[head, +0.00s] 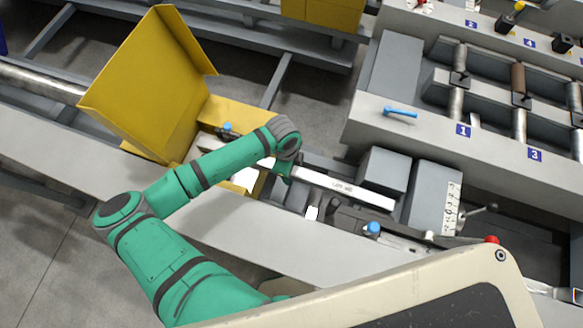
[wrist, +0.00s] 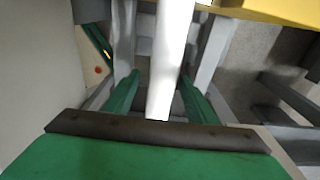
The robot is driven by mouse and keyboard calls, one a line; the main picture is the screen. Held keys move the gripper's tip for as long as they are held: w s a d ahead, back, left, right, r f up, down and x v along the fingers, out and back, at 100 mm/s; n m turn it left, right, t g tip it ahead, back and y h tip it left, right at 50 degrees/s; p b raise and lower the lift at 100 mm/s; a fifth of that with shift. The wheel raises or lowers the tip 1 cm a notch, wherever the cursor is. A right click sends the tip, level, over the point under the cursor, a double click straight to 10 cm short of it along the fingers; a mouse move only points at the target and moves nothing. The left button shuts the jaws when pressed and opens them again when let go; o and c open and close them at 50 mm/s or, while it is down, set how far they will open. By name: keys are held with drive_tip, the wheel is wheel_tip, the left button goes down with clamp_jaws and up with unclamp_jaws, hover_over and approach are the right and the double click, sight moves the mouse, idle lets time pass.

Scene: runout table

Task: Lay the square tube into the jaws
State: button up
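The square tube (head: 345,188) is a long white bar with small dark lettering. In the head view it runs from behind my arm down to the right, beside grey machine blocks that look like the jaws (head: 384,168). I cannot tell whether it rests in them or lies above them. My gripper (head: 283,172) is over the tube's left part, mostly hidden by my wrist. In the wrist view the tube (wrist: 170,60) passes between two green fingers (wrist: 158,76). A gap shows on the left; the right finger looks close to it.
A yellow guard (head: 150,85) stands at the left. A cabinet with a numbered scale (head: 449,205) and a lever stands to the right. A blue handle (head: 400,112) lies on the ledge behind. A blue knob (head: 373,229) is in front. A rack with numbered bays is at the upper right.

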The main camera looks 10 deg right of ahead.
idle(0.3)
wheel_tip(320, 180, up, 11)
drive_tip(key=shift+w+a+f, duration=0.15)
drive_tip(key=shift+w+a, duration=0.15)
drive_tip(key=shift+a, duration=0.15)
idle(0.6)
